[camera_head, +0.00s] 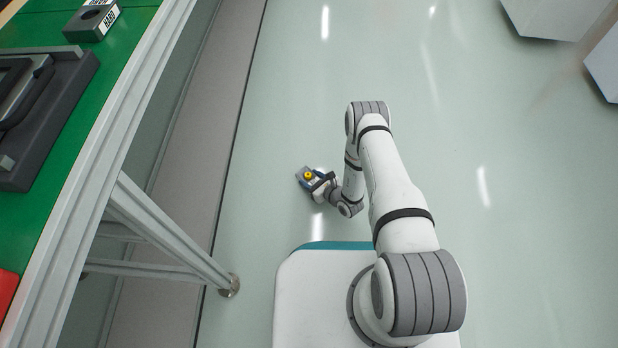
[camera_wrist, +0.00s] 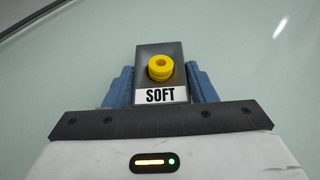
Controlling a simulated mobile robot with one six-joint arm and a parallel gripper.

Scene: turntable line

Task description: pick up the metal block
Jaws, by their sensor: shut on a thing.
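My gripper (camera_wrist: 160,75) is shut on a dark grey block (camera_wrist: 158,49), with one blue finger on each side. The block has a round yellow knob (camera_wrist: 159,67) on its face and a white label reading "SOFT" (camera_wrist: 160,96). In the head view my gripper (camera_head: 315,182) holds this block (camera_head: 301,172) out over open floor, clear of the table. Another grey block (camera_head: 95,24), with a label that seems to read "HARD", sits on the green tabletop at the upper left. Which block is the metal one, I cannot tell.
The green table (camera_head: 110,50) with its metal frame and legs stands at the left. A dark grey fixture (camera_head: 75,85) and a red object (camera_head: 6,290) lie on it. White boxes (camera_head: 548,15) are at the upper right. The floor (camera_head: 500,240) between is clear.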

